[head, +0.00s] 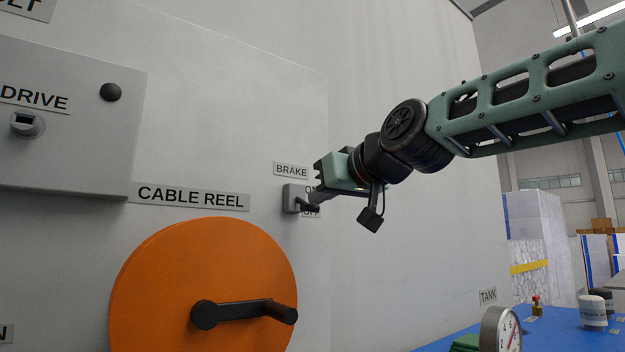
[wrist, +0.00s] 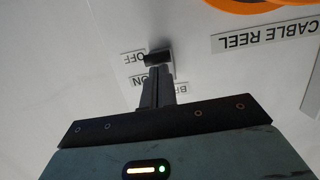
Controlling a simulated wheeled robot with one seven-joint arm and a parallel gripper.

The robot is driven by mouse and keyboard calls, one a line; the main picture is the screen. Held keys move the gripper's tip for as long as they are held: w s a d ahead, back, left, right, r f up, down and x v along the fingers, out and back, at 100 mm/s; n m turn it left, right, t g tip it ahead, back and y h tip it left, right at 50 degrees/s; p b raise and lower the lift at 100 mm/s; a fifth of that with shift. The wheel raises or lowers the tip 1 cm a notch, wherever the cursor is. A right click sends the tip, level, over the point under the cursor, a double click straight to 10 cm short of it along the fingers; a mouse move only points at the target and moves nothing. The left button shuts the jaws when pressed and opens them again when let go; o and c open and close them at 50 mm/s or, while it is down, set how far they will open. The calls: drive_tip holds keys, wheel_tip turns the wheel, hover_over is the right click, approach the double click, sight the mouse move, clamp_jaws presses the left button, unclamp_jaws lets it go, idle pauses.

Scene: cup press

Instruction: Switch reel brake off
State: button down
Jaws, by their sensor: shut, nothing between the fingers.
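The brake switch is a small grey box (head: 291,198) on the wall under the BRAKE label (head: 291,170). Its black lever (head: 309,208) points towards the lower right, at the height of the partly hidden OFF label. In the wrist view, which is upside down, the black lever end (wrist: 156,58) lies level with the OFF label (wrist: 134,56), away from the ON label (wrist: 137,80). My gripper (head: 318,196) is shut and empty, right at the switch. It also shows in the wrist view (wrist: 157,72), close against the lever; I cannot tell whether they touch.
The orange cable reel (head: 170,270) with its black crank handle (head: 245,312) is below left of the switch. A grey drive box (head: 65,140) juts from the wall at the upper left. A blue table (head: 560,335) with a gauge (head: 501,328) stands at the lower right.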

drive_tip(key=shift+f+b, duration=0.3)
drive_tip(key=shift+b, duration=0.15)
drive_tip(key=shift+r, duration=0.15)
idle(0.3)
